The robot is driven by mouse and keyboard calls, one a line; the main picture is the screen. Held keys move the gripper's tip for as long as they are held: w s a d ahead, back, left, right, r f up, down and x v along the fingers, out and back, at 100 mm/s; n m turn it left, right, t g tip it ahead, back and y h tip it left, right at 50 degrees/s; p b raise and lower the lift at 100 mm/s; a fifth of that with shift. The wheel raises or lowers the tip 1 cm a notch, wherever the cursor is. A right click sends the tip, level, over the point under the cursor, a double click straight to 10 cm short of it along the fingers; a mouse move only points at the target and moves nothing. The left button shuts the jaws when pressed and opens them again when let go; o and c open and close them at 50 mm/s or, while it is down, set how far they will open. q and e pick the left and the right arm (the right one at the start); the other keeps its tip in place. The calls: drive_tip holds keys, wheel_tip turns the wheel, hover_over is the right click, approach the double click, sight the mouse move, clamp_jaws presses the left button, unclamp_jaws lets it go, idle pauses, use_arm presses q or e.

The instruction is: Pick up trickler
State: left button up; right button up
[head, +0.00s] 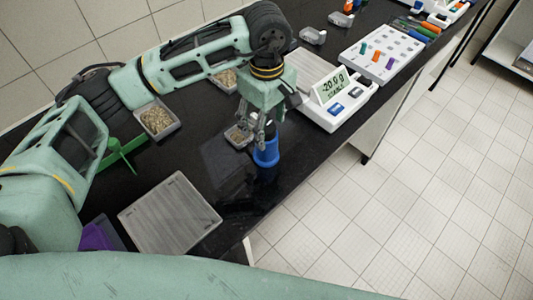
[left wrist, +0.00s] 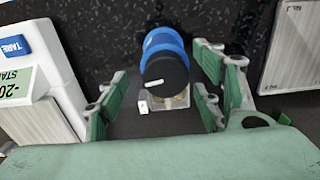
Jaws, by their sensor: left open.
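The trickler, which I take to be the blue cylinder with a black end (head: 266,152), stands near the front edge of the black bench. In the left wrist view its black knob end with a white mark (left wrist: 165,75) faces the camera. My left gripper (head: 258,128) comes down just above and behind it in the head view. In the left wrist view the gripper (left wrist: 160,88) is open, with its green fingers apart on either side of the trickler. I cannot tell whether they touch it. My right gripper is not in view.
A balance reading -20.0 g (head: 336,92) stands right of the gripper. A small tray of grains (head: 236,139) sits close behind the trickler, another (head: 157,120) farther left. A grey ribbed plate (head: 170,214) lies at front left. The bench's front edge is close to the trickler.

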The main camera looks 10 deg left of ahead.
use_arm(q)
drive_tip(key=shift+s+f+p, duration=0.1)
drive_tip(key=shift+f+p, duration=0.3)
drive_tip(key=shift+f, duration=0.4)
drive_tip(key=shift+s+f+p, duration=0.15)
drive_tip(key=shift+f+p, duration=0.45)
drive_tip(key=shift+f, duration=0.2)
wheel_tip(320, 180, down, 4)
drive_tip(key=shift+d+r+p, duration=0.1)
drive_tip(key=shift+p, duration=0.85)
drive_tip(key=shift+f, duration=0.4)
drive_tip(key=shift+r, duration=0.1)
clamp_jaws()
